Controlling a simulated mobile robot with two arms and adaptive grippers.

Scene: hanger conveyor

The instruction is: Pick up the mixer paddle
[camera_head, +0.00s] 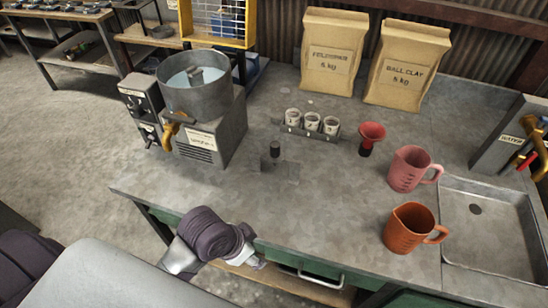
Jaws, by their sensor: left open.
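No paddle can be identified for certain. A small dark upright piece (275,149) stands on the workbench (330,190) near its middle; I cannot tell whether it is the mixer paddle. A grey mixer (208,135) with a round metal bowl (196,97) stands at the bench's left end, and a dark block-like part (195,75) shows inside the bowl. My left gripper (257,264) is at the bench's front edge, partly hidden by my own arm, open and apart from these things. My right gripper is out of view.
Three small cups (311,122) sit in a rack. A red funnel (371,134), pink jug (408,168) and orange jug (404,229) stand to the right, beside a sink (490,235). Two paper bags (333,55) stand at the back. The front middle of the bench is clear.

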